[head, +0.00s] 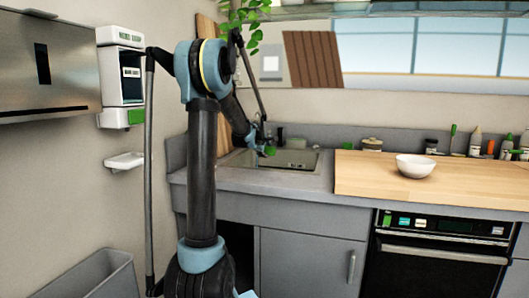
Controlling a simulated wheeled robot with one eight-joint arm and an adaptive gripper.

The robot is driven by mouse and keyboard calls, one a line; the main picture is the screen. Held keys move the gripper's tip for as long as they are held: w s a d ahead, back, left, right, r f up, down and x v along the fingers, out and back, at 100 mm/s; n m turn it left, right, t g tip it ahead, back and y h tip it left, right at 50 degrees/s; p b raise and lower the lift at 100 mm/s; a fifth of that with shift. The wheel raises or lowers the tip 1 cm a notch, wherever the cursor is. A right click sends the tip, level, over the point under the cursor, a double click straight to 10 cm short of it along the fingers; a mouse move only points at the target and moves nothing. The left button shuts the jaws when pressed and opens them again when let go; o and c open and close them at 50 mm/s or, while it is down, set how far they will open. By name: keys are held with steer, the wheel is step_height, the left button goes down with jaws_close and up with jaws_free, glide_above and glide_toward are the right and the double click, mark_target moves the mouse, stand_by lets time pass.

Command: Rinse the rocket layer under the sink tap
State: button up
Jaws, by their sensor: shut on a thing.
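My gripper (262,149) is at the end of my arm, over the left part of the sink (303,160). It is shut on a small green thing, the rocket layer (270,151), which shows at the fingertips. The rocket layer is above the sink basin. A dark upright shape beside the gripper at the back of the sink may be the tap (280,135); it is too small to be sure. I cannot see any running water. My arm hides part of the sink's left side.
A white bowl (415,166) stands on the wooden worktop (365,178) to the right of the sink. Several bottles and jars line the back wall. A soap dispenser (121,75) hangs on the left wall, above a grey bin (95,277). A black oven (440,255) is below the worktop.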

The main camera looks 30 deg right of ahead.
steer(key=shift+s+a, duration=0.4)
steer(key=shift+s, duration=0.3)
steer(key=shift+s+a, duration=0.4)
steer(key=shift+s, duration=0.3)
stand_by(0.4)
steer(key=s+a+r, duration=0.2)
steer(key=s+r, duration=0.2)
steer(key=shift+s+a, duration=0.15)
steer(key=shift+a, duration=0.05)
stand_by(0.4)
steer(key=shift+s, duration=0.1)
stand_by(0.4)
